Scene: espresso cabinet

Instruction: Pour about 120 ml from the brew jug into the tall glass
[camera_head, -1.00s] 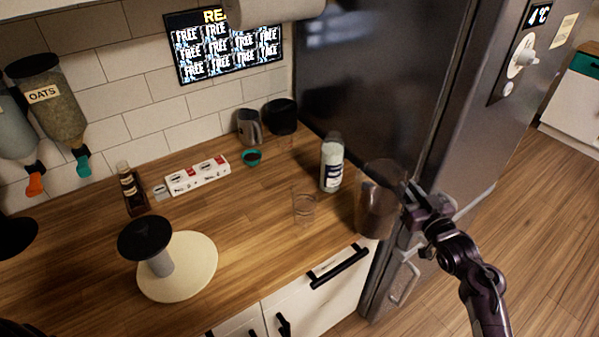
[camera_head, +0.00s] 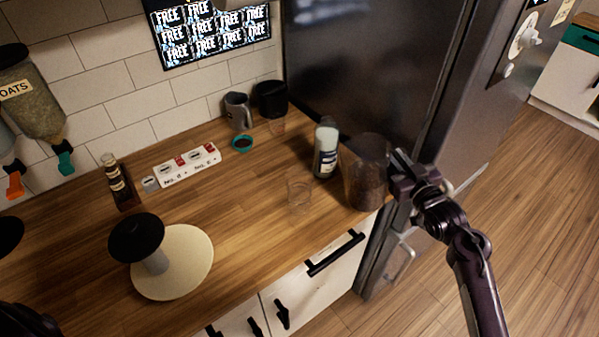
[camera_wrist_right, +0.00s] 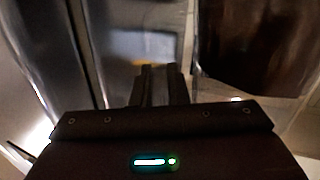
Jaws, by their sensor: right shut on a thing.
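The brew jug (camera_head: 364,178) is a large clear vessel with dark brown liquid, near the counter's right end. It looks roughly upright. My right gripper (camera_head: 397,168) is shut on the jug at its right side; the handle itself is hard to make out. In the right wrist view the gripper's fingers (camera_wrist_right: 160,85) are close together, and the jug's brown contents (camera_wrist_right: 245,45) fill the upper right. The tall glass (camera_head: 299,194) is clear, looks empty and stands upright on the counter, left of the jug and apart from it. My left gripper's fingers are not visible.
The dark fridge (camera_head: 385,75) is behind and right.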

